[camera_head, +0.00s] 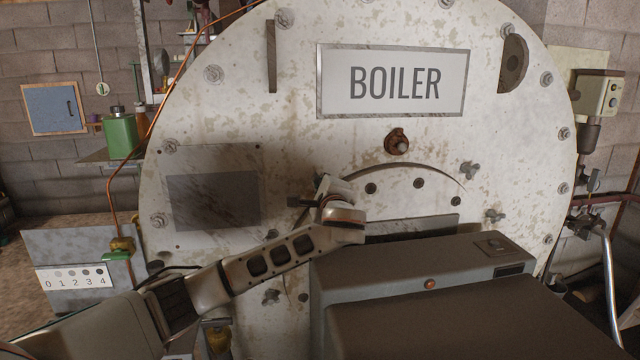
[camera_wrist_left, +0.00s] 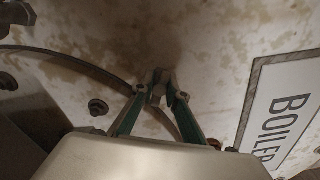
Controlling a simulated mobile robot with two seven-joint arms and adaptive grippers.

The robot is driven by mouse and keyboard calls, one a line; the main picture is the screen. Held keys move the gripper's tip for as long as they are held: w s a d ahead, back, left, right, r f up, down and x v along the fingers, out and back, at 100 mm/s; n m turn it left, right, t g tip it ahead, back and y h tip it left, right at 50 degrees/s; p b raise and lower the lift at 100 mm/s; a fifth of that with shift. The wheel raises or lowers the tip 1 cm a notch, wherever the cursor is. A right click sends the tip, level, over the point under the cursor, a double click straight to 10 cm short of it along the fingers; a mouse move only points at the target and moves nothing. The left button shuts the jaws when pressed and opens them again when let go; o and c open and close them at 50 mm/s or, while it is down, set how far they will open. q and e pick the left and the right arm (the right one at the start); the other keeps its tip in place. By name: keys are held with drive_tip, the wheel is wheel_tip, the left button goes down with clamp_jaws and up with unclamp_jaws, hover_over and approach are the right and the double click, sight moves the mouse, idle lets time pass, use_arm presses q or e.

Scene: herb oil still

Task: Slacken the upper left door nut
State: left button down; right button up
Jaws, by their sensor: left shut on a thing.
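The upper left door nut (camera_wrist_left: 158,86) is a small grey metal winged piece between my fingertips in the left wrist view. It stands against the stained pale boiler front (camera_wrist_left: 130,45). My left gripper (camera_wrist_left: 161,92) is shut on it, one green-sided finger on each side. In the head view my left gripper (camera_head: 325,187) is at the upper left of the curved door edge, and its hand hides the nut. Two other wing nuts, an upper one (camera_head: 469,170) and a lower one (camera_head: 494,215), sit at the door's right. My right gripper is not in view.
The BOILER plate (camera_head: 392,82) and a rusty fitting (camera_head: 397,142) are above the door. A grey panel (camera_head: 213,200) is on the boiler front at left. A copper pipe (camera_head: 158,115) runs down the left side, near a green can (camera_head: 119,135).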

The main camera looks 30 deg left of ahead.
use_arm(q)
drive_tip(key=shift+f+n+b, duration=0.2)
drive_tip(key=shift+n+b, duration=0.35)
drive_tip(key=shift+n, duration=0.65)
drive_tip(key=shift+n+b, duration=0.4)
drive_tip(key=shift+n, duration=0.9)
drive_tip(key=n+b, duration=0.2)
drive_tip(key=n, duration=0.3)
drive_tip(key=shift+d+f+n, duration=0.1)
drive_tip(key=shift+n, duration=0.2)
drive_tip(key=n+b, duration=0.1)
drive_tip(key=n, duration=0.2)
drive_tip(key=shift+n+b, duration=0.4)
drive_tip(key=shift+n, duration=0.8)
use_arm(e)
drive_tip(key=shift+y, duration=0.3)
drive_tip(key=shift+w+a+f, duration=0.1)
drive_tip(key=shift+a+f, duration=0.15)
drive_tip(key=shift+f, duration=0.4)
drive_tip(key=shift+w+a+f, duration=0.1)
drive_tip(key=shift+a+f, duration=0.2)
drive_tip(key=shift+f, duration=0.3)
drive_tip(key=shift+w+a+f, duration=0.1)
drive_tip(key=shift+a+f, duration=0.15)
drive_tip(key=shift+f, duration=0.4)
use_arm(q)
drive_tip(key=shift+r, duration=0.2)
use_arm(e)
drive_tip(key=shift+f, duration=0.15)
